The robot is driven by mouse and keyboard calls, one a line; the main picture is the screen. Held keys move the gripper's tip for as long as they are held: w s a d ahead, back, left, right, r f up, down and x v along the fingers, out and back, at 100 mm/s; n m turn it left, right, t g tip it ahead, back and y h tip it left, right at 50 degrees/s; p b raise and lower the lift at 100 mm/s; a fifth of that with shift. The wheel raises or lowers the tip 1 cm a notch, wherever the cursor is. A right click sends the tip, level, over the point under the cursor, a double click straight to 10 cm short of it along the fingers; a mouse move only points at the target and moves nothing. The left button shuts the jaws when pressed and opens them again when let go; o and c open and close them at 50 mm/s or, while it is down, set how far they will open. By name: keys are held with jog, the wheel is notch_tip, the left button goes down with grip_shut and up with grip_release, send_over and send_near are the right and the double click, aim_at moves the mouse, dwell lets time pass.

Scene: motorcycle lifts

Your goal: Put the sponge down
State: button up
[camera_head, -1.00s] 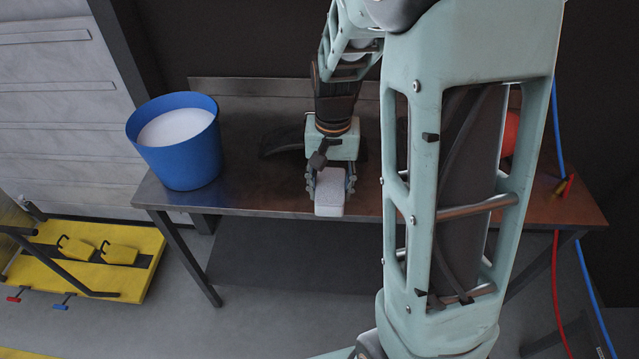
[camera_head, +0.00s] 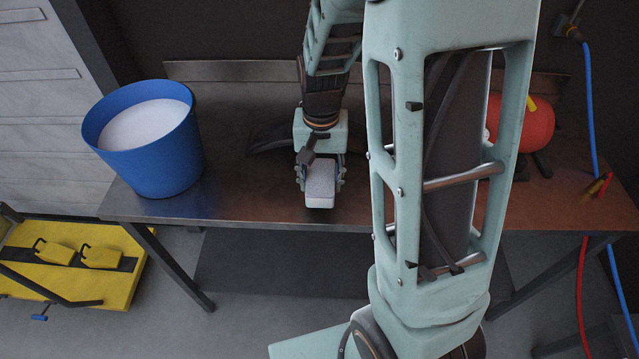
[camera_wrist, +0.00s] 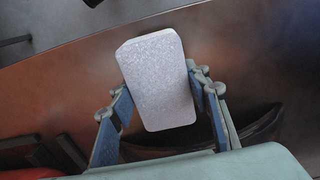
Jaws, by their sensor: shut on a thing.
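The sponge (camera_head: 320,183) is a pale grey-white block between the fingers of my gripper (camera_head: 320,180) in the head view. My gripper is shut on it, with a finger on either side. In the wrist view the sponge (camera_wrist: 157,80) fills the middle, between the blue-grey fingers of my gripper (camera_wrist: 160,110). The sponge is over the front part of the brown-topped metal table (camera_head: 240,207). I cannot tell whether its underside touches the tabletop.
A blue bucket (camera_head: 165,165) with whitish contents stands on the table's left end. A red rounded object (camera_head: 535,125) is at the right, partly behind my arm. A dark object (camera_head: 270,138) lies behind my gripper. A yellow lift (camera_head: 120,285) is on the floor at left.

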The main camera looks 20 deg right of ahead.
aim_at(320, 175)
jog(key=f, duration=0.1)
jog(key=f+b, duration=0.1)
jog(key=shift+w+f+b, duration=0.25)
jog(key=shift+f+b, duration=0.1)
jog(key=shift+f, duration=0.05)
jog(key=shift+f+b, duration=0.3)
jog(key=shift+f, duration=0.05)
jog(key=shift+f, duration=0.15)
jog(key=o, duration=1.1)
notch_tip(320, 175, up, 12)
jog(key=shift+r+p, duration=0.2)
jog(key=shift+p, duration=0.3)
